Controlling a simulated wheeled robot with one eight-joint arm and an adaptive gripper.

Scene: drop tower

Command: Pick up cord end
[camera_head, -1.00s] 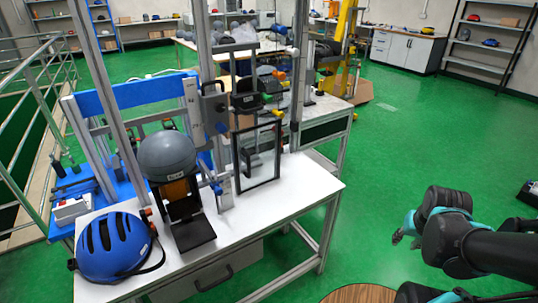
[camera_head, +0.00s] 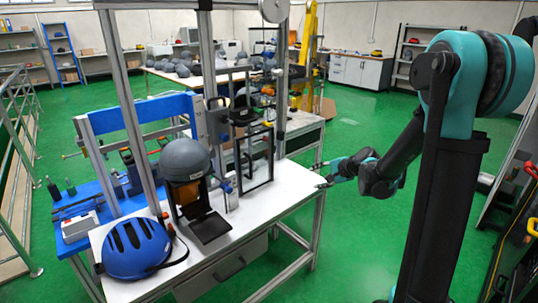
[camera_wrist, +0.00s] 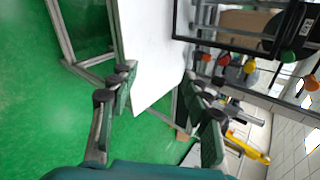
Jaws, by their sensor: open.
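My gripper (camera_head: 325,176) is open and empty, just off the right edge of the white table (camera_head: 290,190). In the wrist view, its two fingers (camera_wrist: 160,98) stand wide apart, with the table's corner and green floor behind the gap. I cannot make out a cord end in either view. A dark strap hangs by the blue helmet (camera_head: 134,246) on the table's near left.
A black rectangular frame (camera_head: 271,155) stands on the table near the gripper; it also shows in the wrist view (camera_wrist: 222,40). The table's right half is mostly bare. Green floor (camera_head: 350,240) is open to the right. A tool cart (camera_head: 520,235) stands at the far right.

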